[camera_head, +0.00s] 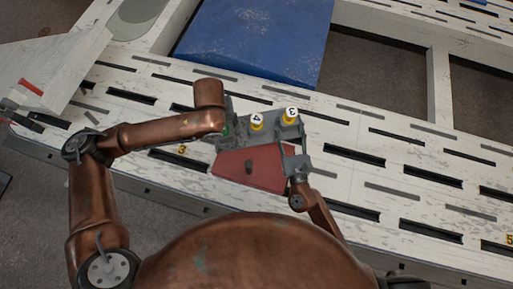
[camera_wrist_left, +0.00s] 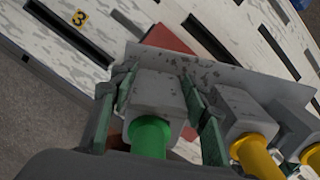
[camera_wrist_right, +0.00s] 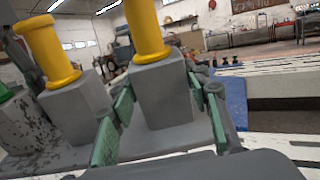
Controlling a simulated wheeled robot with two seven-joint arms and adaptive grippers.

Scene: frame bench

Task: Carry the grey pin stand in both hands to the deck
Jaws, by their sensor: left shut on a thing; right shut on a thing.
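The grey pin stand (camera_head: 273,129) is a plate with grey blocks in a row, carrying a green pin (camera_wrist_left: 149,136) and yellow pins marked 4 (camera_head: 257,123) and 3 (camera_head: 291,114). My left gripper (camera_head: 226,118) is shut on the block under the green pin; its fingers flank that block in the left wrist view (camera_wrist_left: 158,92). My right gripper (camera_head: 299,150) is shut on the end block under a yellow pin; the right wrist view shows this block (camera_wrist_right: 161,92) between the fingers. I cannot tell how far the stand is above the bench.
A red plate (camera_head: 247,170) with a dark knob shows just in front of the stand. The white slotted bench (camera_head: 400,180) has free room to the right. A blue panel (camera_head: 258,45) lies behind. A pale angled board (camera_head: 50,65) stands at left, near a red-handled tool.

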